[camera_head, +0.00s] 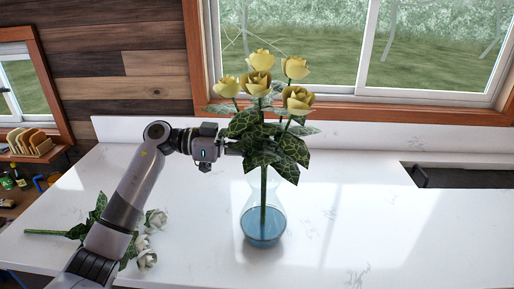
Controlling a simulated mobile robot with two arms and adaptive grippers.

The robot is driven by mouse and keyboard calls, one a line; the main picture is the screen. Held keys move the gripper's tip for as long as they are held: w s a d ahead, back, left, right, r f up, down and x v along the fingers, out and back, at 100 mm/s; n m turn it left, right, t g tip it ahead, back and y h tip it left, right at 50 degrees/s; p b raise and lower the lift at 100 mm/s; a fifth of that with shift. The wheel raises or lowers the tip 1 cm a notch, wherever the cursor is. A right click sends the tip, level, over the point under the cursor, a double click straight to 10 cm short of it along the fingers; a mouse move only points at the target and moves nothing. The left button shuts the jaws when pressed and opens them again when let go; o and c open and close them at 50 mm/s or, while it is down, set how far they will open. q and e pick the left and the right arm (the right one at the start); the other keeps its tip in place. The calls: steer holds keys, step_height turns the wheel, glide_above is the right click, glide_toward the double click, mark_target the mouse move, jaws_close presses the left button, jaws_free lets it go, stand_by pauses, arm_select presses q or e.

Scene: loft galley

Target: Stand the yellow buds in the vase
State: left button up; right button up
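The yellow buds (257,82) stand upright, with several blooms above broad dark green leaves. Their stem passes down through the mouth of the clear glass vase (278,202), and its lower end is inside, down in the blue bottom part. The vase stands upright on the white counter. My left gripper (234,148) reaches in from the left at the height of the leaves, above the vase mouth. Its fingertips are among the leaves and largely hidden, so its grip on the stem cannot be seen. My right gripper is not in view.
White flowers (147,259) with green leaves lie on the white counter (340,235) at the left, partly behind my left arm. A window (430,50) is behind the counter. A dark recess (460,178) is at the right. The counter right of the vase is clear.

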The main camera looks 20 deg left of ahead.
arm_select(q)
steer(key=o, duration=0.5)
steer(key=shift+o, duration=0.3)
steer(key=o, duration=1.1)
stand_by(0.5)
steer(key=shift+f+p+v, duration=0.15)
steer(key=shift+p+v, duration=0.05)
steer(key=shift+v, duration=1.8)
steer(key=shift+f+p+v, duration=0.15)
steer(key=shift+p+v, duration=0.05)
steer(key=shift+v, duration=1.8)
steer(key=shift+f+p+v, duration=0.15)
steer(key=shift+p+v, duration=0.05)
steer(key=shift+v, duration=1.85)
